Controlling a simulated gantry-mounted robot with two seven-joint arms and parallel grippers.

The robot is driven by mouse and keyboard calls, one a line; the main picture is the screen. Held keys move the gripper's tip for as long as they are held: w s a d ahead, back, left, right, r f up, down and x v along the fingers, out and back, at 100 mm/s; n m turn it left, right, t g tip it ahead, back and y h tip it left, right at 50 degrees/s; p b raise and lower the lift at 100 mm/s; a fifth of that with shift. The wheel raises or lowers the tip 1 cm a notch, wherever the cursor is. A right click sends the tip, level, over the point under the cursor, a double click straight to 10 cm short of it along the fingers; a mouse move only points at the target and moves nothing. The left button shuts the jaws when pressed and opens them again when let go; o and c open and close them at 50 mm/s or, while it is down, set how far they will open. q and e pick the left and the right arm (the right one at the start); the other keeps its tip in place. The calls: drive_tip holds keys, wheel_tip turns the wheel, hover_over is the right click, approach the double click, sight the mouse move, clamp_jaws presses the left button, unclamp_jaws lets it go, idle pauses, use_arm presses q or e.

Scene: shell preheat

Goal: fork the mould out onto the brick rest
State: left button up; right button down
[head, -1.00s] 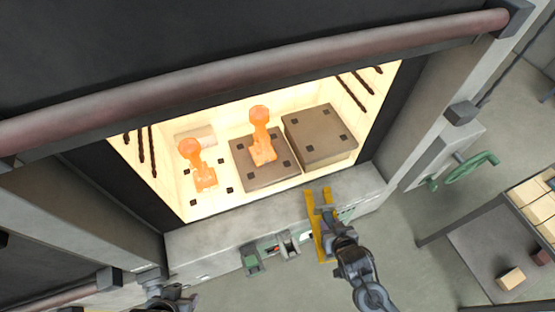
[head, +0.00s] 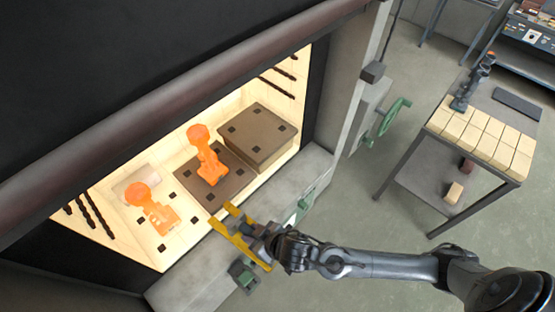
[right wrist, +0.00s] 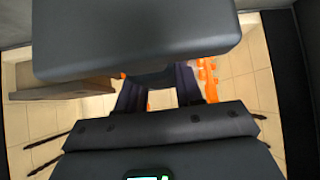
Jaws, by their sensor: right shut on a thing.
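An orange glowing mould (head: 207,155) stands on a dark slab (head: 235,183) in the middle of the lit furnace. A second orange mould (head: 152,208) stands at the left on the pale floor. My right gripper (head: 270,243) is shut on a yellow two-tined fork (head: 232,241), whose tines point at the opening above the front sill, apart from both moulds. The brick rest (head: 480,135) is a table topped with pale bricks at the right. In the right wrist view, orange shapes (right wrist: 208,80) show beyond the dark gripper; the fork cannot be made out there. My left gripper is out of view.
A taller dark block (head: 258,133) fills the furnace's right side. The sill (head: 300,175) and side post bound the opening. A dark grey mould-like piece (head: 470,88) stands at the rest's back left. Most brick tops are bare.

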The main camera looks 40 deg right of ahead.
drive_tip(key=shift+w+d+r+n, duration=0.15)
drive_tip(key=shift+d+r+n, duration=0.2)
drive_tip(key=shift+r, duration=0.1)
drive_tip(key=w+d+r+n+g+y, duration=0.1)
drive_tip(key=w+d+r, duration=0.3)
drive_tip(key=d+r, duration=0.3)
drive_tip(key=w+d+r+n+y, duration=0.1)
drive_tip(key=w+d+r, duration=0.4)
drive_tip(key=d+r, duration=0.2)
drive_tip(key=w+a, duration=0.8)
drive_tip(key=w, duration=0.4)
drive_tip(key=shift+w+f, duration=0.2)
drive_tip(key=shift+f, duration=0.1)
idle(0.4)
drive_tip(key=shift+r, duration=0.15)
